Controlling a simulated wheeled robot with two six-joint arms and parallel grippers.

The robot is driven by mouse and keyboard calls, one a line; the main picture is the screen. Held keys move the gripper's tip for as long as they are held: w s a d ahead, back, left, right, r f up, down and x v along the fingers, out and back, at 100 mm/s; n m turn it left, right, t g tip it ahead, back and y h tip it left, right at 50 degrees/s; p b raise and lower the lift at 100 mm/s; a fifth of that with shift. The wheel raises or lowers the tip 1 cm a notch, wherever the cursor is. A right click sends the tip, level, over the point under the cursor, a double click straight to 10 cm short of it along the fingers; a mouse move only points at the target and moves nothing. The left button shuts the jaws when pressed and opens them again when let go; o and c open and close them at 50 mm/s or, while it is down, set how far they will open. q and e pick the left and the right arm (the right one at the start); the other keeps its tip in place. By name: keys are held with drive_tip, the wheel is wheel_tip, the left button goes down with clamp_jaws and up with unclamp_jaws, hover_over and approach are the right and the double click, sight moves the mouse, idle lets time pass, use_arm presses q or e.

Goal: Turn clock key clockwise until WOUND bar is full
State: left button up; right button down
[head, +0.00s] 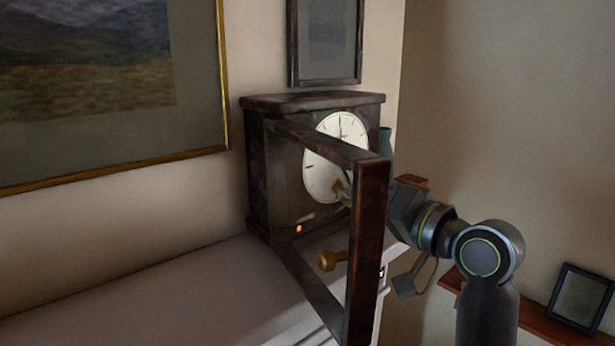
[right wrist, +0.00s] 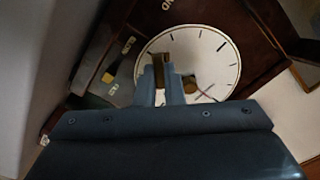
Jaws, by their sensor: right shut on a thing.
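A dark wooden clock (head: 283,190) stands on a white-topped cabinet, its white dial (head: 325,150) facing right and toward me. The dial (right wrist: 215,50) also fills the middle of the right wrist view. My right gripper (right wrist: 162,82) is shut on the brass clock key (right wrist: 161,64) in front of the dial. The key (head: 341,190) shows partly in the head view; the door frame hides most of the fingers. A small orange light (head: 299,229) glows low on the clock front. Labels and a small orange patch (right wrist: 110,76) show beside the dial, too small to read. My left gripper is out of view.
The cabinet top (head: 150,290) is clear at the left. A picture frame (head: 580,298) stands on a low shelf at right.

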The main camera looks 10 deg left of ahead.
drive_tip(key=shift+r+m+p, duration=0.1)
drive_tip(key=shift+m+p, duration=0.9)
drive_tip(key=shift+p, duration=0.25)
drive_tip(key=shift+w, duration=0.1)
drive_tip(key=shift+m+p, duration=0.8)
drive_tip(key=shift+m, duration=1.4)
